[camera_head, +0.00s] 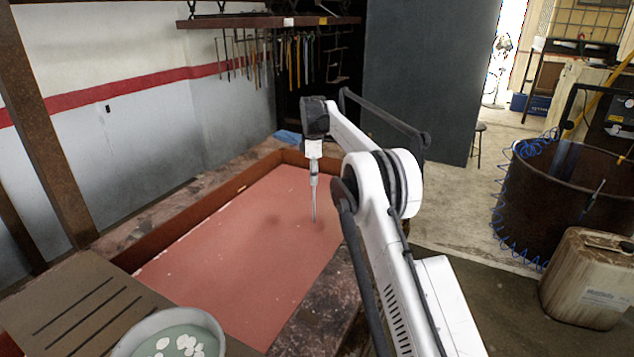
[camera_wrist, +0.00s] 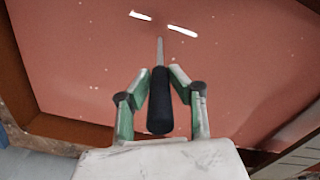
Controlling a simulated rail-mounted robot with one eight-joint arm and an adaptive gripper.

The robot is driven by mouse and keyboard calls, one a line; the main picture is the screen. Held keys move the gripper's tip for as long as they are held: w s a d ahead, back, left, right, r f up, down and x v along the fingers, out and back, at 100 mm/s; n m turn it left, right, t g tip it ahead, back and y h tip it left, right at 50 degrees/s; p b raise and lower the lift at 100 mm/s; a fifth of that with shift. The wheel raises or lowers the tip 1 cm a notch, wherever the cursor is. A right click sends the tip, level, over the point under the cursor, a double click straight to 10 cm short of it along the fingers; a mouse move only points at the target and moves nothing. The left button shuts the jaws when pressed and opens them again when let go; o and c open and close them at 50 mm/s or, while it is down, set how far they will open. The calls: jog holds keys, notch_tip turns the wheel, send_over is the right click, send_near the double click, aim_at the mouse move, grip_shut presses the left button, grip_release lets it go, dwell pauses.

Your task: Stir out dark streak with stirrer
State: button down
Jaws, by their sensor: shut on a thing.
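The stirrer is a thin rod with a black handle (camera_wrist: 160,103). In the head view its pale rod (camera_head: 314,207) points down over the vat of red-pink liquid (camera_head: 225,265). My gripper (camera_head: 314,180) is above the right part of the vat and is shut on the stirrer, its green-grey fingers (camera_wrist: 158,88) on either side of the handle in the wrist view. I cannot tell whether the tip touches the liquid. A faint darker patch (camera_head: 268,232) shows on the surface left of the stirrer. No sharp dark streak stands out.
The vat has a raised brown rim (camera_head: 215,196). A bowl of green liquid with white pieces (camera_head: 178,340) stands at the front left. Tools hang from a rack (camera_head: 270,22) behind. A rusty drum (camera_head: 560,200) and a dirty canister (camera_head: 588,280) stand at right.

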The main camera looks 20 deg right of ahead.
jog(key=s+a+b, duration=0.5)
jog(key=s+a, duration=0.6)
jog(key=s, duration=0.1)
jog(key=w+d+p, duration=0.2)
jog(key=w+d, duration=0.5)
jog(key=shift+w, duration=0.2)
jog(key=shift+r, duration=0.1)
notch_tip(320, 180, up, 16)
jog(key=p, duration=1)
dwell(0.4)
jog(key=shift+d, duration=0.1)
dwell(3.6)
